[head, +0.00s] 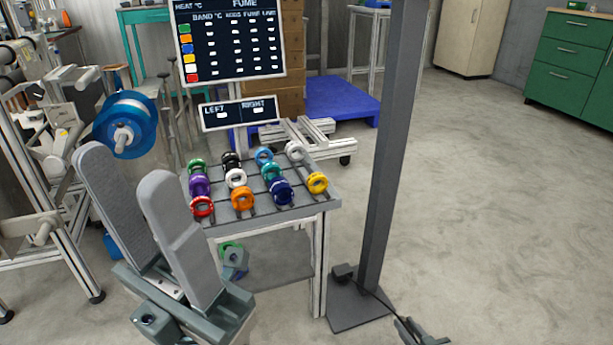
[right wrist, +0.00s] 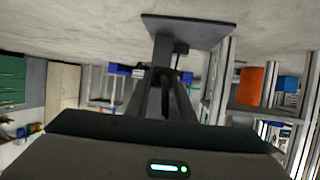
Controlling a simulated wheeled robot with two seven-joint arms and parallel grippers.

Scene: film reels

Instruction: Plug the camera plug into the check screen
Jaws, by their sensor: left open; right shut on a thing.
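My right gripper (head: 408,324) is low at the bottom edge of the head view, right of the grey post, and partly cut off. A thin black cable (head: 382,298) runs to it from the post's foot. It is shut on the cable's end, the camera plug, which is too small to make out. In the right wrist view a dark cable (right wrist: 166,78) loops in front of the gripper. My left gripper (head: 124,164) is open and empty, raised close to the head camera, left of the reel table. I cannot pick out a check screen or its socket for certain.
The grey post (head: 392,150) stands on a flat foot (head: 352,312). A table (head: 325,205) holds several coloured reels. Behind it hang a heat and fume board (head: 228,40) and a left/right sign (head: 240,113). A film machine stands left. The floor at right is clear.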

